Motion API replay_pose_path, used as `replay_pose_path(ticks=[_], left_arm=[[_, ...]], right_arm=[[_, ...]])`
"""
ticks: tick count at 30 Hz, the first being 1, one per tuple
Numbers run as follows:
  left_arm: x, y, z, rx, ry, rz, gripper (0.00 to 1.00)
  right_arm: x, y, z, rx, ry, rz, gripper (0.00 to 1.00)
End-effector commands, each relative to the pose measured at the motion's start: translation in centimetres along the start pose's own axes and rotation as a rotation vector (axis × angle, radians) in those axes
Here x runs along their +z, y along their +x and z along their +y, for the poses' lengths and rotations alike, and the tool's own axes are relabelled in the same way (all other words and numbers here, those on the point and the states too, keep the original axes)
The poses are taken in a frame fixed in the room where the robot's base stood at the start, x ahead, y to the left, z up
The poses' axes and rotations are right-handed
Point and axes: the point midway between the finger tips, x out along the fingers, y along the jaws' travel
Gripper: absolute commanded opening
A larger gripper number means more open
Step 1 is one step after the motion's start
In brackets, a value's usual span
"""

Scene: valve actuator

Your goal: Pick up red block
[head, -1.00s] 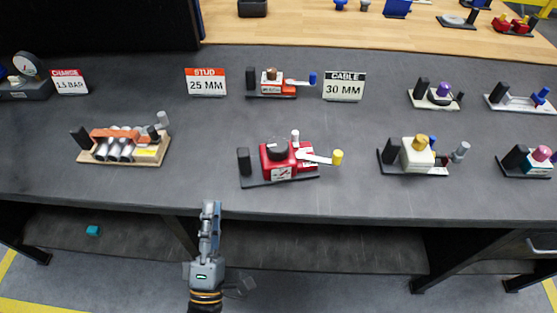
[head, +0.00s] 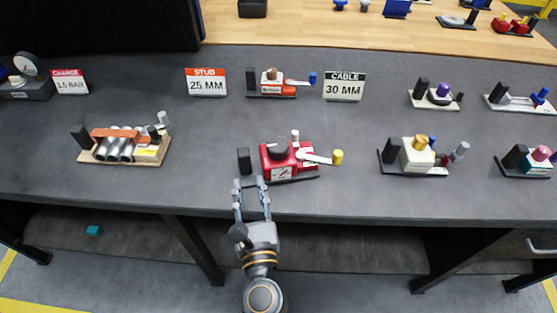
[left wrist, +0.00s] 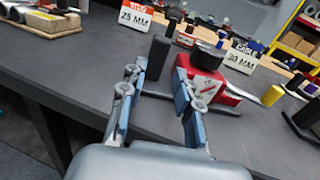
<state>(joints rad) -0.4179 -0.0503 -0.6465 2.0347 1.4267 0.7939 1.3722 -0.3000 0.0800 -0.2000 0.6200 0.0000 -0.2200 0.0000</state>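The red block (head: 287,161) stands on a dark base plate near the front edge of the bench, with a black round knob on top, a white lever with a yellow end to its right and a black post to its left. It also shows in the left wrist view (left wrist: 206,86), partly behind a fingertip. My left gripper (head: 250,183) is open and empty at the bench's front edge, just in front of the block's left side and the black post. In the left wrist view its fingers (left wrist: 163,85) are spread apart. My right gripper is not in view.
The dark bench (head: 200,135) holds other fixtures: a cream one (head: 417,153) to the right, an orange one with metal cylinders (head: 120,145) to the left, a smaller red one (head: 272,84) behind. Signs read STUD (head: 206,82) and CABLE (head: 344,87).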

Motion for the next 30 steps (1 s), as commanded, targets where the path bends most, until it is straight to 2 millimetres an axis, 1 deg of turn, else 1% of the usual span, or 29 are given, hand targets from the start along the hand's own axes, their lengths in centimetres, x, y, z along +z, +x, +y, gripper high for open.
replay_pose_path(ticks=[1,3,6,11,19,23,29,30], left_arm=[[0.1,1.1,0.0,0.000,0.000,-0.004,0.32],[0.1,2.2,0.0,0.000,0.001,-0.003,0.32],[0.0,3.5,0.0,0.000,0.002,-0.003,0.32],[-0.1,4.5,0.0,0.000,0.004,-0.002,0.32],[-0.4,8.3,0.2,0.001,0.004,-0.003,0.32],[-0.5,9.2,0.2,0.000,0.005,-0.001,0.32],[-0.5,9.3,0.2,0.000,0.005,0.000,0.32],[-0.5,9.3,0.2,0.000,0.005,0.000,0.30]], right_arm=[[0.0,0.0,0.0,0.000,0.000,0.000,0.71],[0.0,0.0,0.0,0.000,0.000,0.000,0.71],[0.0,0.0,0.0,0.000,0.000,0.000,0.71],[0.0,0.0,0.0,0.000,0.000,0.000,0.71],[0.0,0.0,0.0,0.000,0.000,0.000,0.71],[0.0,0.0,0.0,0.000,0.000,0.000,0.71],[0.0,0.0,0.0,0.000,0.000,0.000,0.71],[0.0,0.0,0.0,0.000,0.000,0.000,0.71]])
